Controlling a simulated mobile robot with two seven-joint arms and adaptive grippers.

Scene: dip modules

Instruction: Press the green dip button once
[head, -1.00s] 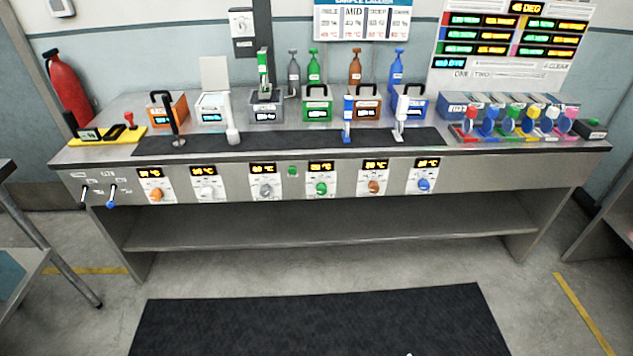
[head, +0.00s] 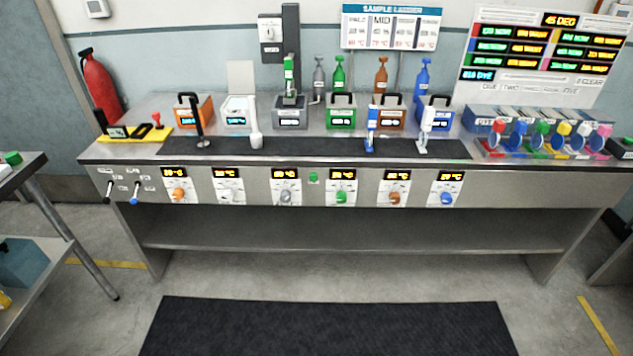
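A small green button (head: 313,177) sits on the front panel of the long steel bench (head: 400,222), between the grey knob (head: 286,198) and the green knob (head: 341,198). Which green part is the dip button cannot be read from a label. A green-topped holder (head: 289,70) hangs on a dark column over the grey bath (head: 291,117). A green bath (head: 341,117) stands to its right. Neither of my grippers is in view.
A black mat (head: 330,328) lies on the clear floor before the bench. A side table (head: 22,180) stands at the left edge. A fire extinguisher (head: 102,88) stands behind the bench's left end. Coloured dispensers (head: 541,135) fill the bench's right end.

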